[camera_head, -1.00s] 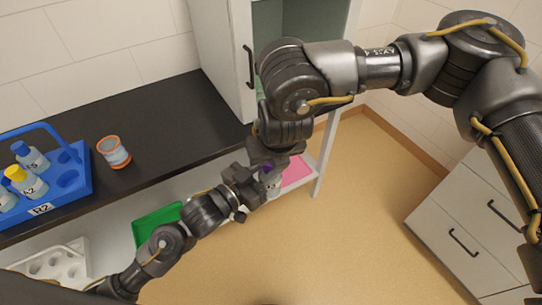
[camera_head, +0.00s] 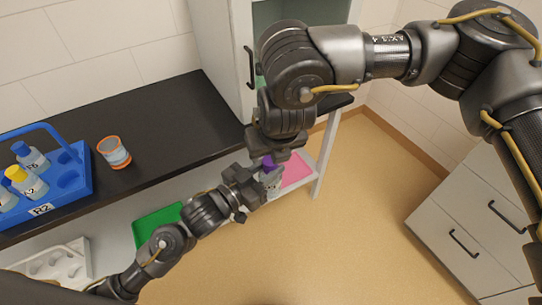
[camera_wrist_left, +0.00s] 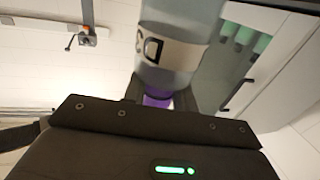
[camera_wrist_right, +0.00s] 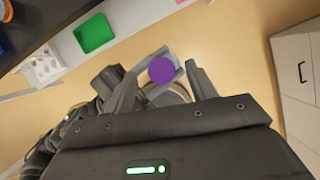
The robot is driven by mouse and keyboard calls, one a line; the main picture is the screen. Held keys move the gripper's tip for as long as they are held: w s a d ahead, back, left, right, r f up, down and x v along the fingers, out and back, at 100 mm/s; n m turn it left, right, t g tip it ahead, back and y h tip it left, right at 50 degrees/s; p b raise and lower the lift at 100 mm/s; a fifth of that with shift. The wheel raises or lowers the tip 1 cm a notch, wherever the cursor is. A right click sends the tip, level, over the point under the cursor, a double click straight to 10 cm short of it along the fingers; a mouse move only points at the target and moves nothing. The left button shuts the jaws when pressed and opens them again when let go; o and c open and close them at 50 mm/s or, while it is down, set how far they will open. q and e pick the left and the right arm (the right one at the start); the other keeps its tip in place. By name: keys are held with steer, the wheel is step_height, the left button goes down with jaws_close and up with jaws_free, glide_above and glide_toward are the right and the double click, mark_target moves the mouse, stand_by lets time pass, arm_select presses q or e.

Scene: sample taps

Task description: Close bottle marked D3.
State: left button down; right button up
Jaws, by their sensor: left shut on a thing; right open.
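The bottle marked D3 (camera_wrist_left: 165,50) has a pale label, and its purple cap (camera_head: 269,162) shows at the top of the bottle (camera_head: 273,181) in the head view. My left gripper (camera_head: 259,188) is shut on the bottle and holds it in the air in front of the counter. My right gripper (camera_head: 277,149) is open just above the cap. In the right wrist view the cap (camera_wrist_right: 162,70) lies between the spread fingers, apart from them, over the bottle. How tightly the cap sits cannot be told.
A blue rack (camera_head: 78,190) marked R2 holds several bottles on the black counter (camera_head: 180,125). An orange-rimmed cup (camera_head: 115,153) stands beside it. Below are a green tray (camera_head: 150,222), a white rack (camera_head: 50,266) and a pink tray (camera_head: 296,170). A cabinet (camera_head: 222,50) stands behind.

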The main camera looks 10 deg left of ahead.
step_height(320, 180, up, 2)
steer(key=shift+r, duration=0.15)
steer(key=shift+c, duration=0.2)
